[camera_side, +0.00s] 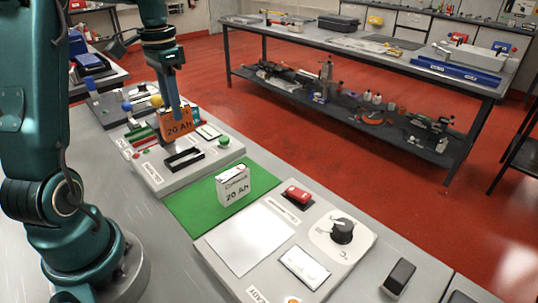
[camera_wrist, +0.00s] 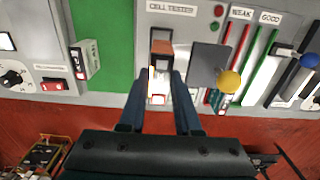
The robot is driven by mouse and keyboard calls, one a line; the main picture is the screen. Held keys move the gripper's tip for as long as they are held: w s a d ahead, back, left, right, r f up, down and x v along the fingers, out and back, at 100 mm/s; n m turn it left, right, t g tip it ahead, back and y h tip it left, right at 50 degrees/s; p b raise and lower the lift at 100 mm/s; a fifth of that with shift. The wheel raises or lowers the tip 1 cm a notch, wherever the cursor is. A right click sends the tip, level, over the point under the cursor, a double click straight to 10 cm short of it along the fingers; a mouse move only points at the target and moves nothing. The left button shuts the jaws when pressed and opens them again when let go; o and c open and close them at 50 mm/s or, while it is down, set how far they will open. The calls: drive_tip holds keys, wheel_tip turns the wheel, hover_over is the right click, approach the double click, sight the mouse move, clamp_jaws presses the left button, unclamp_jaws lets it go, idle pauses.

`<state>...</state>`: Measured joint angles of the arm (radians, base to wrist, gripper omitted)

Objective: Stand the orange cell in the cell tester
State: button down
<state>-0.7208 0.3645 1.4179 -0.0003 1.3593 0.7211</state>
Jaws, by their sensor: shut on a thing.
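The orange cell (camera_side: 176,126), marked 20 Ah, is upright between the fingers of my gripper (camera_side: 181,110), which is shut on it. In the wrist view the cell (camera_wrist: 161,48) shows between the two fingertips (camera_wrist: 160,78). The cell tester (camera_side: 184,159) is a black-rimmed slot on a grey panel. The cell appears raised above the panel, near the slot and behind it in the side view. In the wrist view the black rim (camera_wrist: 162,33) shows just beyond the cell, and the cell hides part of the slot.
A white 20 Ah cell (camera_side: 233,186) stands on a green mat (camera_side: 190,208) beside the tester panel. A green button (camera_side: 224,142) is close to the slot. Levers with a yellow ball (camera_wrist: 229,81) and a blue ball (camera_wrist: 309,60) rise nearby. A dial (camera_side: 342,231) and red switch (camera_side: 297,195) are farther right.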

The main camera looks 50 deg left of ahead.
sight(179, 134)
drive_tip(key=shift+f, duration=3.6)
drive_tip(key=shift+f, duration=0.2)
drive_tip(key=c, duration=0.5)
unclamp_jaws()
